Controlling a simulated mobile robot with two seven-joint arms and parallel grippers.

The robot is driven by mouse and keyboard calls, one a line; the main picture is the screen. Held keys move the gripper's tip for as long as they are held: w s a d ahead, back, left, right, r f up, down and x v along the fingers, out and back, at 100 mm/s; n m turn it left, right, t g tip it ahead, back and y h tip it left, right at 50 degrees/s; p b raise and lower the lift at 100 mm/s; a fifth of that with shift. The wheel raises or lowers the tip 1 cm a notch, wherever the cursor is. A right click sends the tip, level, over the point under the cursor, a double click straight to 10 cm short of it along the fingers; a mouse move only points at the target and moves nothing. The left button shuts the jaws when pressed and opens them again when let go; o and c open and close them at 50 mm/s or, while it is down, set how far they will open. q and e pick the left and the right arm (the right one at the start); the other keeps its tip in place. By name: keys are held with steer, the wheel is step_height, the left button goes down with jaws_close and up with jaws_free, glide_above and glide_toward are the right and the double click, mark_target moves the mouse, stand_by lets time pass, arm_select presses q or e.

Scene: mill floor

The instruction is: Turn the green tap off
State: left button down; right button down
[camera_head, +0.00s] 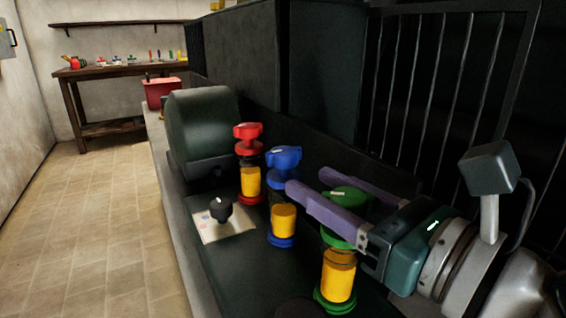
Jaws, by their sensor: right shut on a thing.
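The green tap has a green handle (347,193) with a pale mark on top, above a yellow cylinder (338,276) with green collars. My right gripper (307,181) comes in from the right, with its two purple fingers shut on the green handle, one on either side. The near finger hides part of the handle and stem. My left gripper is not in view.
A blue tap (284,158) stands just left of the fingers, close to the near fingertip. A red tap (248,132) stands beyond it. A black knob (220,209) sits on a pale plate. A dark barred frame (430,90) rises behind. The tiled floor (95,230) at left is clear.

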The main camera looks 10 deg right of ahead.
steer(key=m+h, duration=0.1)
steer(key=m+t+h+p, duration=0.1)
steer(key=h, duration=0.1)
steer(key=shift+w+d+r, duration=0.1)
steer(key=shift+d+r, duration=0.05)
steer(key=m+h, duration=0.1)
steer(key=h, duration=0.1)
steer(key=m+t+h, duration=0.1)
steer(key=h, duration=0.1)
steer(key=shift+d+m, duration=0.35)
steer(key=shift+m, duration=0.05)
steer(key=shift+d+m+g+h+b, duration=0.3)
steer(key=shift+m+h, duration=0.7)
steer(key=shift+h, duration=0.55)
steer(key=shift+d+m+g+h+b, duration=0.15)
steer(key=shift+d+m+h, duration=0.1)
steer(key=shift+m+h, duration=1.05)
steer(key=shift+d+m+g+h+b, duration=0.3)
steer(key=shift+m+h, duration=0.4)
steer(key=shift+h, duration=1.15)
steer(key=shift+c, duration=1.9)
jaws_free()
